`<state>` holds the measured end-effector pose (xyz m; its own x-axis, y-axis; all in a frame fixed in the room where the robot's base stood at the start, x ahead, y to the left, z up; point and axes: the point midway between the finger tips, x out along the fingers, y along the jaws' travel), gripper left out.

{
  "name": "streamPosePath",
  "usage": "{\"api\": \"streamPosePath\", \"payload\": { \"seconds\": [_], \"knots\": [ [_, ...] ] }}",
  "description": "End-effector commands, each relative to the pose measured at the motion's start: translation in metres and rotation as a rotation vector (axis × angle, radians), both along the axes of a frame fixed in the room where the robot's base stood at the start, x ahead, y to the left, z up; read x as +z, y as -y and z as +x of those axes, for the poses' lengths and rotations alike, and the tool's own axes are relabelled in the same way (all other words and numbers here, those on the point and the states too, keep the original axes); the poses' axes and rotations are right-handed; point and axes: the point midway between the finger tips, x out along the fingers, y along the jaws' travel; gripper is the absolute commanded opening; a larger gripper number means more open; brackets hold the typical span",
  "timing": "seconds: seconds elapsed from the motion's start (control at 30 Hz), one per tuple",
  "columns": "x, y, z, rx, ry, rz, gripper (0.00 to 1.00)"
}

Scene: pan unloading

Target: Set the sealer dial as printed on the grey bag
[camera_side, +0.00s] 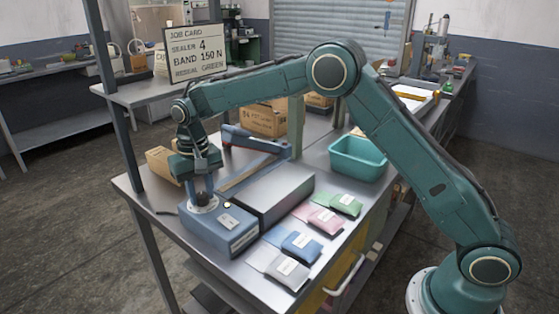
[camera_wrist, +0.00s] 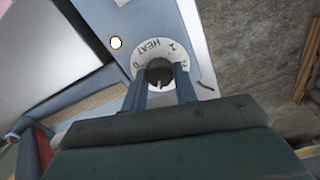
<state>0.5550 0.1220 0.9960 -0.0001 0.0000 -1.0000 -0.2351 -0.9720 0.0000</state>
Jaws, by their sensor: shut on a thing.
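The sealer (camera_side: 232,222) is a blue-grey box at the near left of the bench. Its dial has a dark knob (camera_wrist: 160,72) on a round white plate (camera_wrist: 149,48) marked HEAT, with some numerals around it. My gripper (camera_side: 203,197) points down over the dial and is shut on the knob. In the wrist view my gripper (camera_wrist: 161,88) has one blue finger on each side of the knob. A light line on the knob points towards the gripper. The grey bag (camera_side: 288,272) lies flat at the bench's near edge. Its white label is too small to read.
Blue (camera_side: 300,246), pink (camera_side: 325,220) and green (camera_side: 346,205) bags lie in a row behind the grey bag. A teal bin (camera_side: 358,157) and cardboard boxes (camera_side: 263,120) stand farther back. A post rises at left.

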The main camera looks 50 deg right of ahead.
Motion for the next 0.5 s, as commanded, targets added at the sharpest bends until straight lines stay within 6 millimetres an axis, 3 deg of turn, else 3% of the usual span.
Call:
{"api": "streamPosePath", "payload": {
  "seconds": [0.5],
  "knots": [
    [0.0013,-0.0001,0.0002,0.491,0.002,0.0,0.06]
  ]
}}
